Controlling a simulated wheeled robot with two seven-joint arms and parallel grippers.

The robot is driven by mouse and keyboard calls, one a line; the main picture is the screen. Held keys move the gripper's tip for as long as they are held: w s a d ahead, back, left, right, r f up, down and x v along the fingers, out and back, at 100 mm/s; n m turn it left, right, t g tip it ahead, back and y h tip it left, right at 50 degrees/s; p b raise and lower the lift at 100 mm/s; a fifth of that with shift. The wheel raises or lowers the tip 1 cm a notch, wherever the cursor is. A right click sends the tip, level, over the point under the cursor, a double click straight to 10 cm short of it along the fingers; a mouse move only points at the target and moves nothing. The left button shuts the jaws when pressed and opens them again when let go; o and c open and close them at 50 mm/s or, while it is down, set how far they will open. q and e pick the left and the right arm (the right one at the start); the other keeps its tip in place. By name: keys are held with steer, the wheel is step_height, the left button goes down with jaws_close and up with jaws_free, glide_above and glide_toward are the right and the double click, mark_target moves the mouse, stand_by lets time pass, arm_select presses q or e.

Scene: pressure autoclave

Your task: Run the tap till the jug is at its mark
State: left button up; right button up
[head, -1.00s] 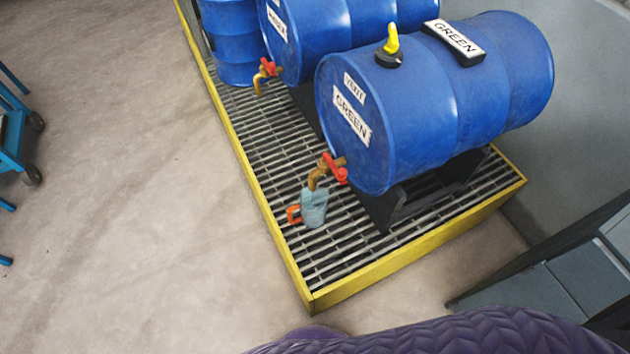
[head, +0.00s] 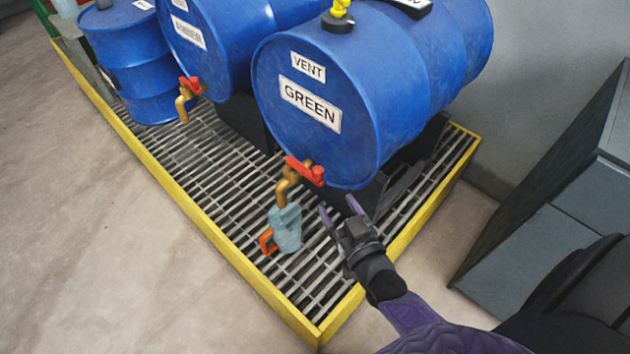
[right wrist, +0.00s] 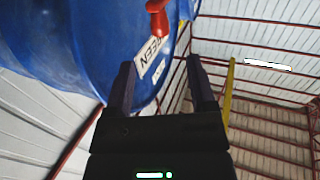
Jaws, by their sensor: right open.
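The blue drum labelled VENT and GREEN (head: 340,140) lies on its side on a black stand. Its brass tap (head: 287,185) has a red handle (head: 304,171) and points down over the jug. The red handle also shows in the right wrist view (right wrist: 157,18). The pale blue jug (head: 286,229) with an orange handle (head: 267,242) stands on the grating under the tap. Its mark and liquid level cannot be made out. My right gripper (head: 338,212) is open and empty, to the right of the jug and below the tap, apart from both. My left gripper is out of view.
The spill pallet has a grating and a yellow rim (head: 215,232). A second drum (head: 215,50) with a red-handled tap (head: 187,92) lies to the left, and an upright drum (head: 130,65) stands beyond it. A yellow vent valve (head: 339,15) tops the near drum. A grey cabinet (head: 560,200) is at right.

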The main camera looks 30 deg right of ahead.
mark_target(320, 177)
steer(key=w+b, duration=0.1)
steer(key=w, duration=0.2)
steer(key=w+b, duration=0.1)
steer(key=w, duration=0.2)
steer(key=w+b, duration=0.1)
steer(key=w, duration=0.2)
steer(key=shift+w+d+r, duration=0.1)
steer(key=shift+w+d, duration=0.05)
steer(key=shift+d, duration=0.1)
steer(key=shift+w, duration=0.3)
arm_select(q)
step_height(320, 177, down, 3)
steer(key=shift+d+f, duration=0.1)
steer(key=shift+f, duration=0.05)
arm_select(e)
steer(key=shift+r, duration=0.1)
steer(key=c, duration=0.7)
jaws_close()
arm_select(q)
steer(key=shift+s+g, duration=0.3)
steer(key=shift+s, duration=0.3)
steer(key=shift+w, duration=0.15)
